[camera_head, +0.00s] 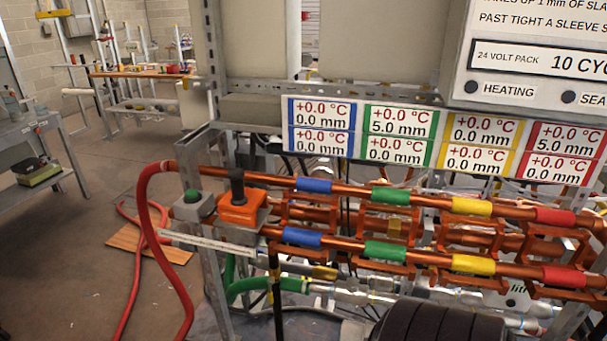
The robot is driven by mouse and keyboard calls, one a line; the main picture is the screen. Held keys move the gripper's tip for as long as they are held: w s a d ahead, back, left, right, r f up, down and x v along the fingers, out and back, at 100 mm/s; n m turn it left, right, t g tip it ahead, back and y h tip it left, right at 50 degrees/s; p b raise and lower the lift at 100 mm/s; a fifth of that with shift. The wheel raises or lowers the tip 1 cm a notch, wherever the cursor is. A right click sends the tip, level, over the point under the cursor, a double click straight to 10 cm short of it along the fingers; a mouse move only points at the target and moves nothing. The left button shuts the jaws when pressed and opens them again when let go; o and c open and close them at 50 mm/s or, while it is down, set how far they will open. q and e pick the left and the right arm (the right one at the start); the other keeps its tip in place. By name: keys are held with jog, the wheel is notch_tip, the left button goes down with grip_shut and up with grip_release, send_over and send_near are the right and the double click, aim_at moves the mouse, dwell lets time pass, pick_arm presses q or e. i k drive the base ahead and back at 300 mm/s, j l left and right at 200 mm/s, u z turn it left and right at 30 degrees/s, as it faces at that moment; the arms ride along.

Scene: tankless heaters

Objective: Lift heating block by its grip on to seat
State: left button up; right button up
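The heating block appears to be the orange block (241,210) at the left end of the copper pipes. Its black grip (237,184) stands upright on top. The block rests on a grey metal support (236,233); I cannot tell whether this is the seat. Two copper pipes run right from near it, with blue, green, yellow and red sleeves (314,185). Orange brackets (395,230) sit between the pipes. Neither of my grippers is in view. A dark ribbed rounded shape at the bottom may be part of my arm.
Display panels (320,125) and a sign board (540,60) hang above the pipes. A metal post rises behind. Floor at left is mostly open.

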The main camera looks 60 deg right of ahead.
aim_at(240, 206)
jog(key=z, duration=1.4)
jog(key=k, duration=0.1)
